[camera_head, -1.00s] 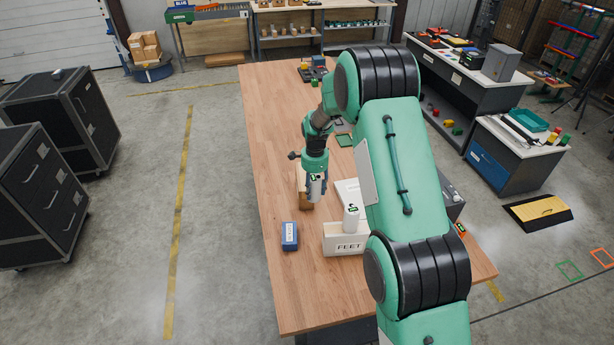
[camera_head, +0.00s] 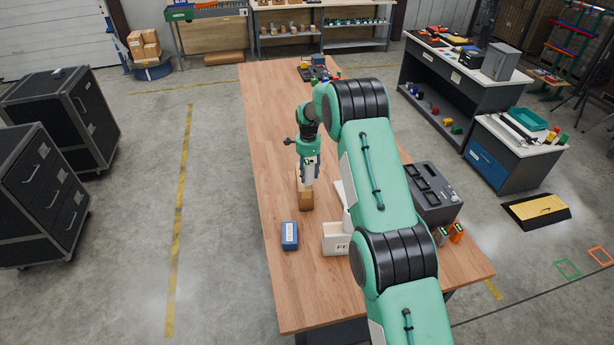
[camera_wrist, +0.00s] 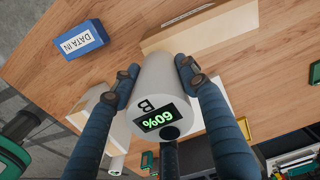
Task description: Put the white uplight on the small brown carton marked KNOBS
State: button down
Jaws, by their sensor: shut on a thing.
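My gripper (camera_head: 309,172) is shut on a white uplight, a cylinder. In the wrist view the uplight (camera_wrist: 155,88) sits between the two blue fingers (camera_wrist: 158,88), with a display reading 60% and a letter B on its near end. A small brown carton (camera_head: 306,200) stands on the table just below my gripper in the head view. It also shows beyond the uplight in the wrist view (camera_wrist: 205,28). No marking on the carton can be read. Whether the uplight touches the carton cannot be told.
A blue box (camera_head: 289,235), labelled DATA IN in the wrist view (camera_wrist: 80,40), stands in front of the carton to the left. A white box (camera_head: 333,232) with partly hidden lettering stands to the right. A grey case (camera_head: 433,200) is farther right. The table's left side is clear.

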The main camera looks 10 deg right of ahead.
aim_at(307, 159)
jog(key=shift+w, duration=0.9)
jog(key=shift+f+p, duration=0.6)
jog(key=shift+f, duration=1.2)
jog(key=shift+f, duration=0.15)
jog(key=c, duration=0.9)
grip_release()
jog(key=shift+c, duration=0.2)
notch_tip(307, 159, up, 12)
jog(key=shift+r+b, duration=0.1)
jog(key=shift+b, duration=1)
jog(key=shift+r, duration=0.1)
